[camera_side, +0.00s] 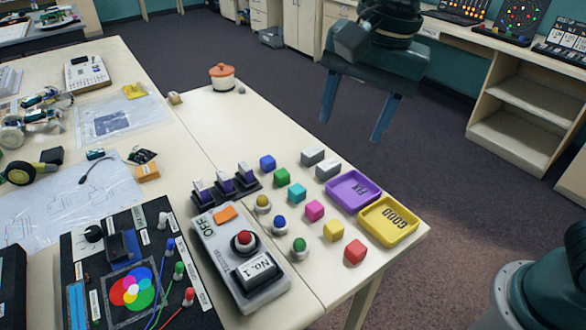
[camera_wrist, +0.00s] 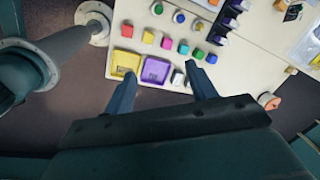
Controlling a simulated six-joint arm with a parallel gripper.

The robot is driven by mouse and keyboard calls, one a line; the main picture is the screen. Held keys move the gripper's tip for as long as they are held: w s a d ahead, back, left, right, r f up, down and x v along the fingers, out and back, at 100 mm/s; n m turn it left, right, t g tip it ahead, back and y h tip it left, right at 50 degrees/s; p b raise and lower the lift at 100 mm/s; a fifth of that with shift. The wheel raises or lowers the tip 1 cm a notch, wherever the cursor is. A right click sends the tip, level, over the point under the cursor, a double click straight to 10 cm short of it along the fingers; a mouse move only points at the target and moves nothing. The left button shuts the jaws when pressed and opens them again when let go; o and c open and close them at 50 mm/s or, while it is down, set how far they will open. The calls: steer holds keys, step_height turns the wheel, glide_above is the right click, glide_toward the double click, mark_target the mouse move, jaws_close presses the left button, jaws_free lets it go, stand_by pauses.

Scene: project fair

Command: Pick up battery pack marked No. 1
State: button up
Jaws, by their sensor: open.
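I cannot make the pack out in the wrist view. My gripper (camera_side: 352,128) is open and empty, with blue fingers pointing down, high up and well behind and to the right of the pack. In the wrist view the fingers of my gripper (camera_wrist: 160,76) are spread apart with nothing between them touching.
A panel with cables (camera_side: 140,215) lies left. An orange-lidded pot (camera_side: 222,76) stands farther back.

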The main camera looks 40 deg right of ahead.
steer(key=a+f+m+g, duration=0.1)
steer(key=a+f+m, duration=0.2)
steer(key=a, duration=0.5)
steer(key=a+f+m+h, duration=0.1)
steer(key=a+f+m, duration=0.2)
steer(key=a, duration=0.6)
steer(key=shift+m+g, duration=0.3)
steer(key=shift+g, duration=0.1)
steer(key=shift+w+f, duration=0.1)
glide_above(255, 266)
steer(key=shift+a+f, duration=0.1)
steer(key=shift+f, duration=4.2)
steer(key=shift+f, duration=0.1)
steer(key=shift+f, duration=2.45)
steer(key=shift+c, duration=0.3)
steer(key=c, duration=1)
